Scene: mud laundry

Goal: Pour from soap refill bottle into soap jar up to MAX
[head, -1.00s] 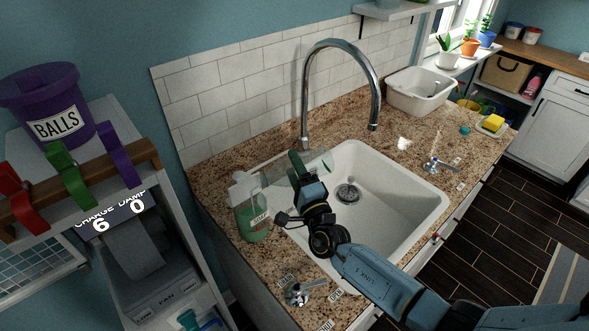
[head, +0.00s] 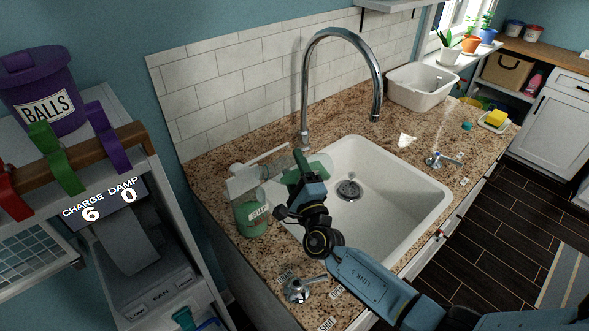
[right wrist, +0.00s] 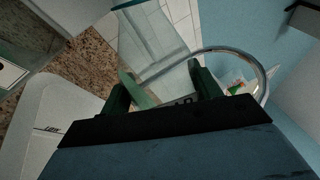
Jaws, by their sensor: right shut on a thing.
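The soap jar (head: 252,221) stands on the counter left of the sink, with green soap and a pale label. My right gripper (head: 299,168) is shut on the soap refill bottle (head: 273,171), a see-through bottle tipped onto its side. The bottle lies across above the sink's left rim, its left end close to the top of the jar. In the right wrist view the clear bottle (right wrist: 155,42) passes between the green fingers (right wrist: 163,88). The jar's MAX mark and any stream cannot be made out. My left gripper is out of view.
The white sink (head: 400,205) is right of the jar, with a tall tap (head: 304,95) behind it. A tap handle (head: 297,289) stands in front of the jar. A white basin (head: 421,88) and a yellow sponge (head: 495,117) are farther right.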

